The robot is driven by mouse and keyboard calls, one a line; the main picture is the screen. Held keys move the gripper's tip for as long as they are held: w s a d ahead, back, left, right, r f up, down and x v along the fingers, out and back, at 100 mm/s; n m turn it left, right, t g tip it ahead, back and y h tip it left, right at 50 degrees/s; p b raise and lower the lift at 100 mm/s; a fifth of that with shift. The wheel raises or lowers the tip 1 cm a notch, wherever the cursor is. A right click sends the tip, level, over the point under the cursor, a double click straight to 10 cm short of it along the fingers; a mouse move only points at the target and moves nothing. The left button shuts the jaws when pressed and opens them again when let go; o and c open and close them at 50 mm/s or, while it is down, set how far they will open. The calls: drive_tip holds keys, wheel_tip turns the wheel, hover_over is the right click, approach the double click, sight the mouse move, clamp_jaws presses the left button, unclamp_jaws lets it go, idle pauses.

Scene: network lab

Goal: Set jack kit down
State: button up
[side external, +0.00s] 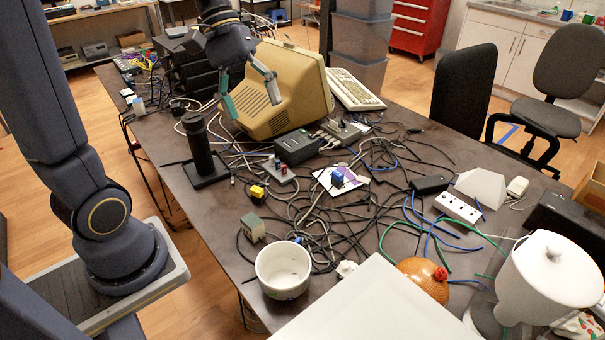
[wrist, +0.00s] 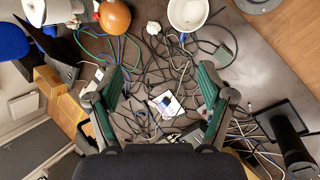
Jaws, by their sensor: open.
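A small blue block (side external: 337,179) rests on a white and purple card (side external: 325,186) among the cables on the dark table; I take this block to be the jack kit, though its details are too small to confirm. In the wrist view the blue block (wrist: 164,102) and card (wrist: 172,108) lie below, between my two fingers. My gripper (side external: 251,96) is open and empty, raised above the table in front of the beige monitor in the side view. Its green-padded fingers are spread wide in the wrist view (wrist: 161,82). Nothing is between the pads.
Tangled cables cover the middle of the table. A beige monitor (side external: 285,92), a black box (side external: 296,147) and a black cylinder on a base (side external: 199,145) stand nearby. A white bowl (side external: 283,270), an orange dome (side external: 424,279) and a white power strip (side external: 457,208) lie nearer the front and right.

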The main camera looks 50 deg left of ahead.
drive_tip(key=w+a+f+n+t+h, duration=0.1)
drive_tip(key=w+a+f+n+h, duration=0.2)
drive_tip(key=a+f, duration=0.35)
drive_tip(key=w+a+f+n+h, duration=0.1)
drive_tip(key=a+f+n+h, duration=0.1)
drive_tip(key=a+f+n, duration=0.35)
drive_tip(key=n+t+h, duration=0.2)
drive_tip(key=n+t, duration=0.2)
drive_tip(key=n, duration=0.3)
approach(249, 218)
drive_tip(key=x, duration=0.3)
drive_tip(key=shift+d+m, duration=0.25)
drive_tip(key=shift+d, duration=0.2)
drive_tip(key=x, duration=0.5)
drive_tip(key=shift+w+f, duration=0.15)
clamp_jaws()
